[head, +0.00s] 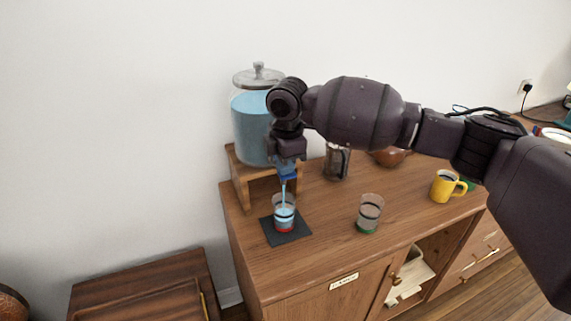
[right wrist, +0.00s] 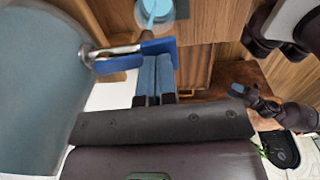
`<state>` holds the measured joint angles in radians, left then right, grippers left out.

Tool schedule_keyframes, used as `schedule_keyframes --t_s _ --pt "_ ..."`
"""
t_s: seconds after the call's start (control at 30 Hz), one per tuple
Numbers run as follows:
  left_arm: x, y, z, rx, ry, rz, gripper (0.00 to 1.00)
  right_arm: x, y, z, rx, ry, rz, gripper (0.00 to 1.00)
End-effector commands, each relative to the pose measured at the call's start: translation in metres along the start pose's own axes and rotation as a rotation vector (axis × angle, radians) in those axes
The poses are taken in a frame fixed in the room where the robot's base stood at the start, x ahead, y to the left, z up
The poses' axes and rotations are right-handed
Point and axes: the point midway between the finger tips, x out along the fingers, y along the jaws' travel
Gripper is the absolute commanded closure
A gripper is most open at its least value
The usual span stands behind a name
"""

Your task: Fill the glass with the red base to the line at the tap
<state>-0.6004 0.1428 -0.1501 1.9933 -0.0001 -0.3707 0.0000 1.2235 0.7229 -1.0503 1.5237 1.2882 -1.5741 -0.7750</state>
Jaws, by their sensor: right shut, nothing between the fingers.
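The glass with the red base (head: 285,214) stands upright on a dark mat (head: 273,236) under the tap. A thin blue stream runs into it, and blue liquid stands inside; a dark band circles its upper part. I cannot tell the exact level against the band. The dispenser (head: 250,127) holds blue liquid. Its tap, with a blue lever (right wrist: 118,64), shows in the right wrist view. My right gripper (head: 288,172) is shut and empty at the tap, its fingers (right wrist: 156,74) beside the lever. A blue-tipped gripper, apparently my left (right wrist: 240,90), shows small in the right wrist view.
A glass with a green base (head: 369,213) stands right of the mat. A yellow mug (head: 445,186), a dark-framed glass vessel (head: 336,163) and a brown bowl (head: 390,157) are farther right and back. The dispenser's wooden stand (head: 240,182) is at the cabinet's left end. The front cabinet top is clear.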

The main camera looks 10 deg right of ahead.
Motion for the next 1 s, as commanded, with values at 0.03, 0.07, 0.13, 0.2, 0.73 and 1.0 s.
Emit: schedule_keyframes --t_s 0.03,0.07,0.13,0.2,0.73,1.0 --pt "0.001 0.0 -0.002 0.0 0.003 0.0 0.57 0.001 0.0 0.0 0.0 -0.001 -0.002 1.0" --pt "0.001 0.0 -0.003 0.001 0.005 0.001 0.57 0.001 0.0 0.0 0.0 -0.001 -0.002 1.0" --pt "0.002 0.0 -0.004 0.001 0.009 0.001 0.57 0.001 0.0 0.0 0.0 -0.001 -0.002 1.0" --pt "0.002 0.0 -0.006 0.001 0.012 0.001 0.57 0.001 0.0 0.0 0.0 -0.001 -0.002 1.0" --pt "0.0 0.0 -0.001 0.0 0.002 0.0 0.57 0.001 0.0 0.0 0.0 0.0 -0.002 1.0" --pt "-0.002 0.0 0.006 -0.001 -0.012 -0.001 0.57 0.001 0.0 0.0 0.0 0.0 -0.002 1.0"
